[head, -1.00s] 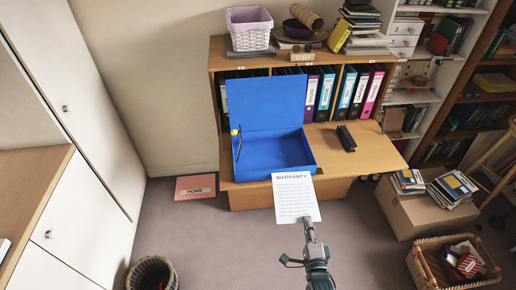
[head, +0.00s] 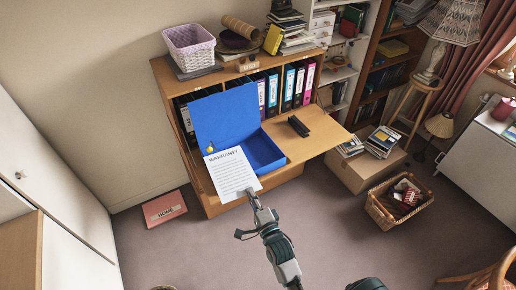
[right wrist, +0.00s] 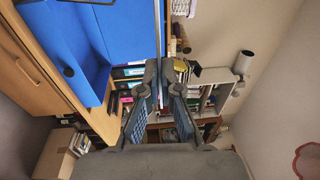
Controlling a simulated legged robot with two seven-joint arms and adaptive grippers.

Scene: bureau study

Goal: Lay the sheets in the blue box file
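The blue box file stands open on the bureau's flap, its lid (head: 226,113) raised at the back and its tray (head: 263,152) in front. In the right wrist view the blue box file (right wrist: 62,40) fills the upper left. A white sheet headed WARRANTY (head: 232,173) overlaps the box's front left in the head view and hides part of the tray. My right gripper (head: 251,194) is shut on the sheet's near edge. In the right wrist view its fingers (right wrist: 165,75) are close together, with the sheet seen edge-on between them. My left gripper is not in view.
A black object (head: 298,126) lies on the flap (head: 325,137) right of the box. Several upright binders (head: 288,88) stand behind. A pink HOME folder (head: 164,209) lies on the floor at left. A wicker basket (head: 380,215) and a cardboard box (head: 352,172) stand at right.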

